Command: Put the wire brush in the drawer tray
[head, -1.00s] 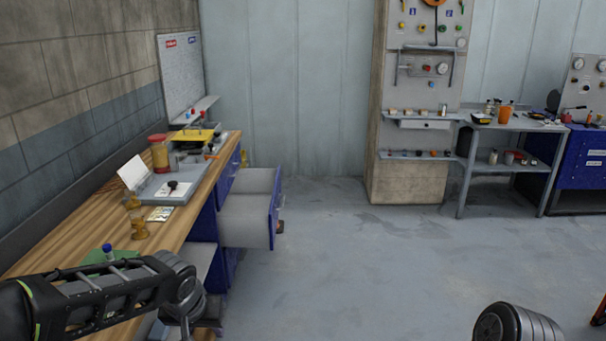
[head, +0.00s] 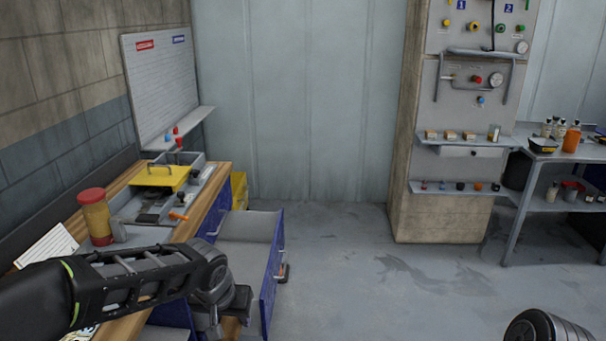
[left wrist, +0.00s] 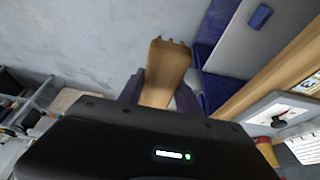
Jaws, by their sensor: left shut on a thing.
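My left gripper (left wrist: 160,82) is shut on the wire brush (left wrist: 168,60), whose wooden body stands between the two fingers in the left wrist view. Its bristles cannot be made out. In the head view my left gripper (head: 225,306) hangs below the wrist at the lower left, and its fingertips are not clear. The open drawer (head: 248,227), grey inside with a blue front, is pulled out from the bench just beyond and right of the gripper. My arm hides part of it. My right gripper is not in view.
The wooden bench (head: 210,213) runs along the left wall. It carries a red-lidded jar (head: 96,218), a grey tray (head: 127,208) and a yellow-lidded box (head: 160,177). The floor between is clear.

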